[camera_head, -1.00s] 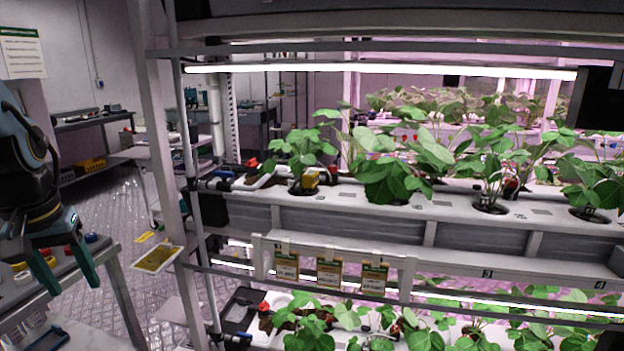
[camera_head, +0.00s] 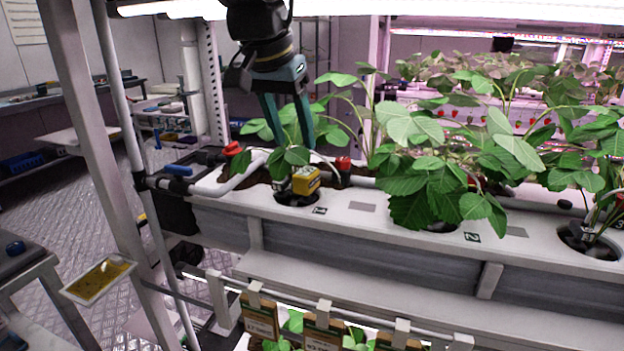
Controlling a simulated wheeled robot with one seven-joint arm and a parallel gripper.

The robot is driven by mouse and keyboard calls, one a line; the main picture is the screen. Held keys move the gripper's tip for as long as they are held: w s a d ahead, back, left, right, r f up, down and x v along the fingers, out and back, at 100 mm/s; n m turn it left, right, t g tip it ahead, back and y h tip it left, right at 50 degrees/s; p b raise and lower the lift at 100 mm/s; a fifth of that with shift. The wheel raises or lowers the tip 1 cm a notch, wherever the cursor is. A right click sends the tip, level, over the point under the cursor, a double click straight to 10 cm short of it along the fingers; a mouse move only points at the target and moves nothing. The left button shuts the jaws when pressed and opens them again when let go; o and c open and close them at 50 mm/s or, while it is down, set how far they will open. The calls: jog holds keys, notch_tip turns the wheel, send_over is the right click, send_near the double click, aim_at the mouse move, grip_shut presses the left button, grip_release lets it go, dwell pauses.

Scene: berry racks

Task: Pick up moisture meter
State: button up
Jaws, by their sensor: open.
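A small yellow box-shaped device, which looks like the moisture meter (camera_head: 306,181), stands at the first plant hole at the left end of the white planting channel (camera_head: 352,222). A strawberry plant (camera_head: 335,82) grows around it, and leaves are close to its left side. My gripper (camera_head: 292,143) points down above and slightly left of the yellow device, among the plant's upper leaves. Its two teal fingers are apart with nothing held between them. Whether the fingers touch any leaves I cannot tell.
More leafy plants (camera_head: 440,180) fill the channel to the right. A light bar (camera_head: 420,8) crosses above. Tags (camera_head: 260,317) hang below.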

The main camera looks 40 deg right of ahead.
aim_at(306, 171)
jog(key=x, duration=0.5)
jog(key=shift+p, duration=0.4)
jog(key=shift+p+x, duration=0.95)
jog(key=shift+x, duration=1.7)
jog(key=shift+s+d, duration=0.1)
jog(key=shift+c, duration=0.3)
jog(key=shift+r, duration=0.1)
grip_shut()
